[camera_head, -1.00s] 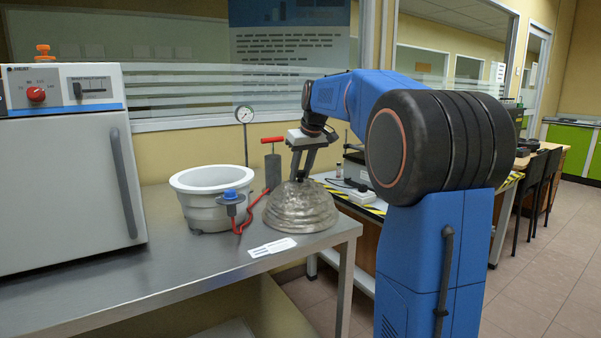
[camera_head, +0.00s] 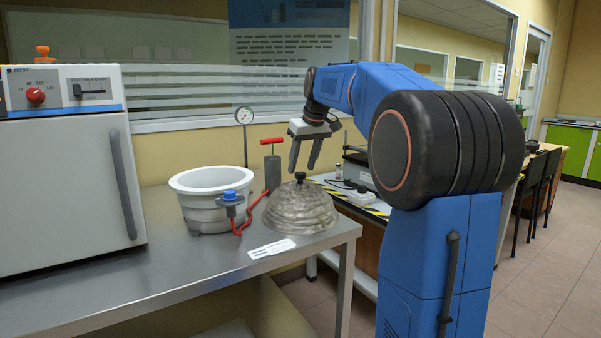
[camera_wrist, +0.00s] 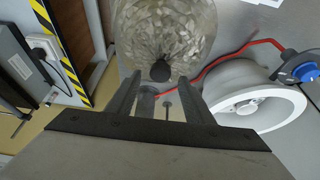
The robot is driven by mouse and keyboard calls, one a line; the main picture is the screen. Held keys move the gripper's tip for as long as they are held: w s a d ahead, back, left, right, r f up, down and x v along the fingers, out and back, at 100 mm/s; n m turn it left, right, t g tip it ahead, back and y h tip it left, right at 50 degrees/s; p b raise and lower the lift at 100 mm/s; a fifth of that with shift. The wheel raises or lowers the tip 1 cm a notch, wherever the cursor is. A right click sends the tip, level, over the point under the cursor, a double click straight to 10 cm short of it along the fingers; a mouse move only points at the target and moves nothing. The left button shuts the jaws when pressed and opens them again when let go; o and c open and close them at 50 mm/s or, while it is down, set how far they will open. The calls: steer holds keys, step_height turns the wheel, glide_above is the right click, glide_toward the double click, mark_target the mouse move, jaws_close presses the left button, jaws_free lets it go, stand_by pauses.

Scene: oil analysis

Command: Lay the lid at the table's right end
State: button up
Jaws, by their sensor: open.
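The lid (camera_head: 300,210) is a grey, glassy dome with a black knob on top. It rests on the right end of the metal table (camera_head: 190,265), near the right edge. In the wrist view the lid (camera_wrist: 165,35) shows at the top with its dark knob facing the camera. My gripper (camera_head: 303,170) is open and empty above the lid, its fingers pointing down, just clear of the knob. In the wrist view the gripper's fingers (camera_wrist: 165,98) stand apart, with the knob beyond their tips.
A white pot (camera_head: 208,200) stands left of the lid, with a blue-capped fitting (camera_head: 231,197) and red hose (camera_head: 252,212) between. A red-handled pump (camera_head: 272,165) and gauge (camera_head: 244,116) stand behind. A white label (camera_head: 272,248) lies in front. A large oven (camera_head: 65,180) fills the left.

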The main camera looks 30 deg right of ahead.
steer(key=v, duration=0.8)
steer(key=shift+s+a+r, duration=0.1)
steer(key=shift+s, duration=0.05)
steer(key=s+a+f, duration=0.6)
steer(key=s, duration=0.3)
steer(key=s+a+f, duration=0.6)
steer(key=s+a, duration=0.1)
steer(key=s, duration=0.1)
steer(key=s+a+f, duration=0.2)
steer(key=s+f, duration=0.7)
steer(key=f, duration=0.1)
steer(key=s+a+f, duration=0.3)
steer(key=s+f, duration=0.6)
steer(key=f, duration=0.1)
steer(key=shift+a+f, duration=0.2)
steer(key=shift+a, duration=0.05)
